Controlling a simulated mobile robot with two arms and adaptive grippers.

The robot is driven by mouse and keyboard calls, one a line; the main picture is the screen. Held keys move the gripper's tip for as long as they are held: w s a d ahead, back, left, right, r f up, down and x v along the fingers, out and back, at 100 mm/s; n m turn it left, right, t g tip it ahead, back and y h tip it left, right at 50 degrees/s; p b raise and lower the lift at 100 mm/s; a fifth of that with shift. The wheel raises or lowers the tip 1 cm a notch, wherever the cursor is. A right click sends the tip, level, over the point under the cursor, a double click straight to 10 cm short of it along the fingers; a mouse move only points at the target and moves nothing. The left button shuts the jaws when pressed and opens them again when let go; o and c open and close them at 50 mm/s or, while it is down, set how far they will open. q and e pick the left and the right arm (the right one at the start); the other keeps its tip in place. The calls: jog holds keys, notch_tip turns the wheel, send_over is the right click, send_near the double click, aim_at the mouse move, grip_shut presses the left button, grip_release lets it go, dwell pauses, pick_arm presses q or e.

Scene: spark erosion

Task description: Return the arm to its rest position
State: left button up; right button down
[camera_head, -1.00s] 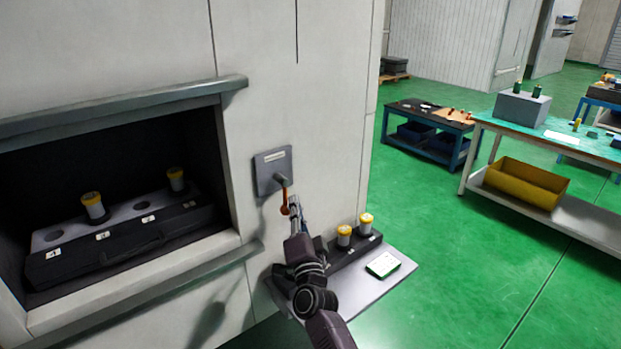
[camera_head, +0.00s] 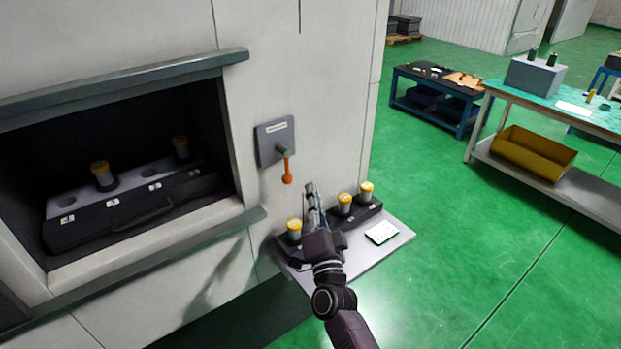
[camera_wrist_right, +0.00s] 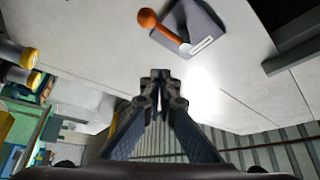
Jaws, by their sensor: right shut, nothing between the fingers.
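My right gripper (camera_head: 311,190) is shut and empty in the head view. It is in front of the machine wall, below and right of the orange-handled lever (camera_head: 287,170), and apart from it. The lever hangs down from a grey plate (camera_head: 273,140) on the wall. In the right wrist view the closed fingertips (camera_wrist_right: 160,76) show in the middle, with the orange knob (camera_wrist_right: 147,18) beyond them at the top. My left gripper is not in view.
A shelf (camera_head: 398,243) below my right arm bears yellow-capped cylinders (camera_head: 366,189) in a black holder and a white card (camera_head: 381,232). An open recess with a black case (camera_head: 140,208) is at left. A workbench (camera_head: 560,105) stands at right. Green floor between is clear.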

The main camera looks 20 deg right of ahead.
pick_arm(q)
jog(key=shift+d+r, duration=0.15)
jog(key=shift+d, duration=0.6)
pick_arm(e)
jog(key=shift+s+d, duration=0.1)
jog(key=shift+s, duration=0.2)
